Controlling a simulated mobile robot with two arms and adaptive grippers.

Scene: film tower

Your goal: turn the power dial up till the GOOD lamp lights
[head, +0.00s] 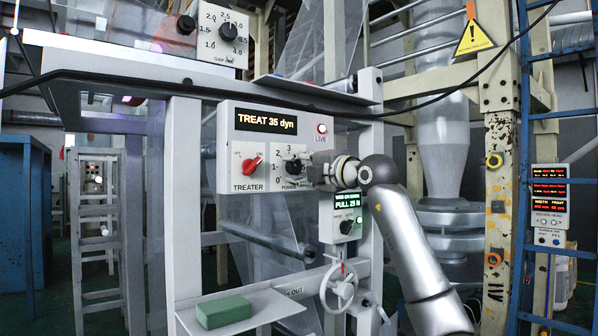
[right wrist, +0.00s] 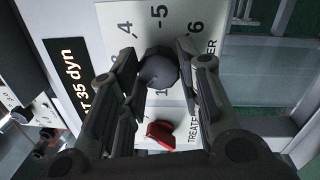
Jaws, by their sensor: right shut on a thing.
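The power dial (head: 294,165) is a dark round knob on the right of the white treater panel (head: 240,178). In the right wrist view the dial (right wrist: 158,68) sits between the two fingers, with scale numbers 4, 5 and 6 beyond it. My right gripper (head: 310,170) is shut on the dial and partly covers its scale and label. The panel's display (head: 266,122) reads "TREAT 35 dyn". A red lamp (head: 321,129) marked LIVE is lit. No lamp marked GOOD can be made out. My left gripper is out of view.
A red treater switch (head: 252,166) is just left of the dial. A small box reading "PULL 25 N" (head: 347,213) hangs close below my right wrist, above a handwheel (head: 338,287). A green block (head: 223,311) lies on a shelf below. A black cable (head: 150,84) crosses above the panel.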

